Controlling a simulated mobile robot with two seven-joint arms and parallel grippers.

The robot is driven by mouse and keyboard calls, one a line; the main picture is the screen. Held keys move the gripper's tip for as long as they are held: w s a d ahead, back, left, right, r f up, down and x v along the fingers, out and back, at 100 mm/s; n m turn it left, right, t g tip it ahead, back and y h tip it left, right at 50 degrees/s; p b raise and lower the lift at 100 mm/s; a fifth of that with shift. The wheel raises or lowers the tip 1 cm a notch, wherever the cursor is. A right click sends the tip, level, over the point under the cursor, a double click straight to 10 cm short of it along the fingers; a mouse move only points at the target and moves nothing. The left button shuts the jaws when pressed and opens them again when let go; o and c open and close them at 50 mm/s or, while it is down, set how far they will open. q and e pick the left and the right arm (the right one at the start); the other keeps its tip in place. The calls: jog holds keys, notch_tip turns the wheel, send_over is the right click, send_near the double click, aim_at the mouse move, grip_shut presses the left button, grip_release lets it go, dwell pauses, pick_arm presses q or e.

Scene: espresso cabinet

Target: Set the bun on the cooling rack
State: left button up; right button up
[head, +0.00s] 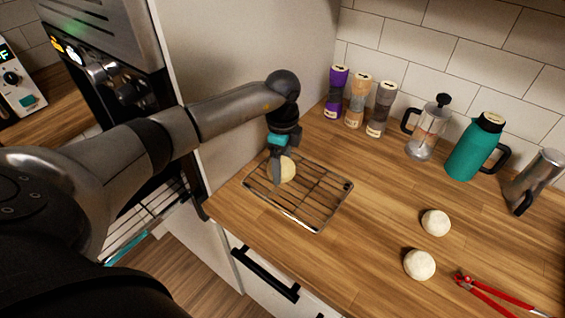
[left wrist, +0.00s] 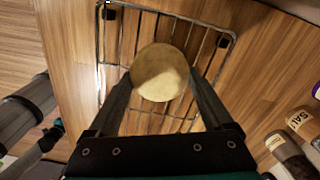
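The bun (head: 287,169) is round and pale tan. In the head view it is at the back left part of the wire cooling rack (head: 318,226), partly hidden by a finger of my left gripper (head: 281,172). In the left wrist view the bun (left wrist: 159,72) sits between the fingertips of my left gripper (left wrist: 160,80), which meet its two sides. The cooling rack (left wrist: 103,55) is right behind it. I cannot tell whether the bun's underside touches the wires. In the left wrist view, what looks like my right gripper (left wrist: 50,138) is at the lower left, small and unclear.
Two pale dough balls (head: 436,222) (head: 419,264) and red-handled tongs (head: 490,290) lie right of the rack. Spice jars (head: 356,101), a French press (head: 428,127), a teal jug (head: 475,148) and a metal pitcher (head: 536,180) stand along the back. A side panel (head: 215,70) rises left of the rack.

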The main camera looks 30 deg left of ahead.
aim_at(283, 162)
pick_arm(q)
jog(key=shift+o, duration=1.1)
jog(key=shift+r, duration=0.1)
notch_tip(283, 162, up, 12)
jog(key=shift+p, duration=0.35)
